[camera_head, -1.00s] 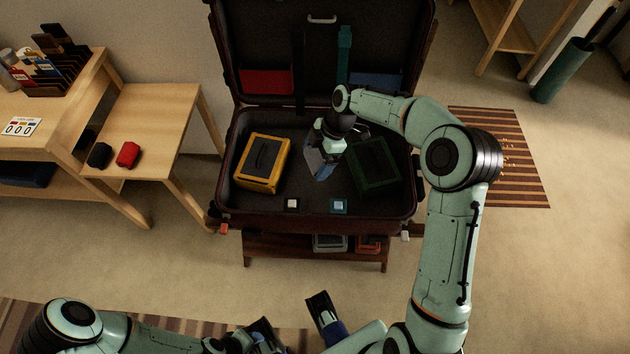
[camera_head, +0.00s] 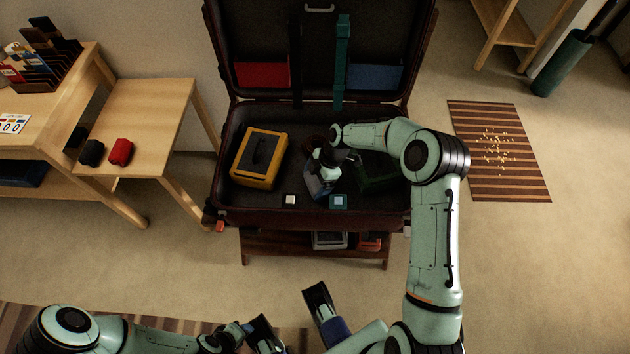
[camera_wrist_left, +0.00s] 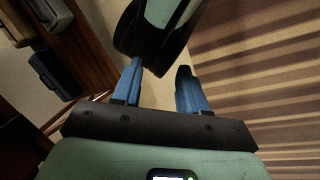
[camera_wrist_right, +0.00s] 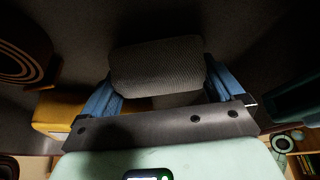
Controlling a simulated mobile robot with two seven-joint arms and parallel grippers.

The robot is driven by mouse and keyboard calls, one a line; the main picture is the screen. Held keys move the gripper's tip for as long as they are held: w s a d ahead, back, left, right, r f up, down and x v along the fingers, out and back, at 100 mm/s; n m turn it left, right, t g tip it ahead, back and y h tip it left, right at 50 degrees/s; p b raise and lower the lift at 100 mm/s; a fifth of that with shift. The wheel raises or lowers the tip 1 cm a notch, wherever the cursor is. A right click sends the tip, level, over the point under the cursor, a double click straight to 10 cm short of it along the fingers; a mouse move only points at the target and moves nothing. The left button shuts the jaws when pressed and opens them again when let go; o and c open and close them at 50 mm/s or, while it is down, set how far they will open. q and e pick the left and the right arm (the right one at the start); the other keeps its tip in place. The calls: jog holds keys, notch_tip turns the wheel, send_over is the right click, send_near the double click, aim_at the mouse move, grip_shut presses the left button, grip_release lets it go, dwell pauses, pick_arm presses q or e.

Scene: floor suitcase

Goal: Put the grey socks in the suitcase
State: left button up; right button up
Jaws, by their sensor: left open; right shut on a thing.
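The open suitcase (camera_head: 300,216) stands on a low rack with its lid raised. My left gripper (camera_wrist_left: 159,70) is open and empty, low in front of the suitcase.
A coiled brown belt (camera_wrist_right: 25,50) lies in the suitcase. Black (camera_head: 91,152) and red (camera_head: 121,151) bundles sit on the left table (camera_head: 165,120). A striped mat (camera_head: 498,150) lies right.

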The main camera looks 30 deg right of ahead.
pick_arm(q)
jog(key=shift+w, duration=0.1)
pick_arm(e)
jog(key=o, duration=0.7)
jog(key=shift+c, duration=0.2)
jog(key=shift+r, duration=0.1)
pick_arm(q)
jog(key=shift+g, duration=0.5)
jog(key=s+r+p, duration=0.1)
jog(key=s+d+r+p, duration=0.1)
jog(key=s, duration=0.1)
jog(key=shift+s+d+r, duration=0.1)
jog(key=shift+d+r, duration=0.05)
jog(key=shift+r, duration=0.05)
pick_arm(e)
jog(key=v, duration=1.2)
jog(key=shift+a, duration=0.1)
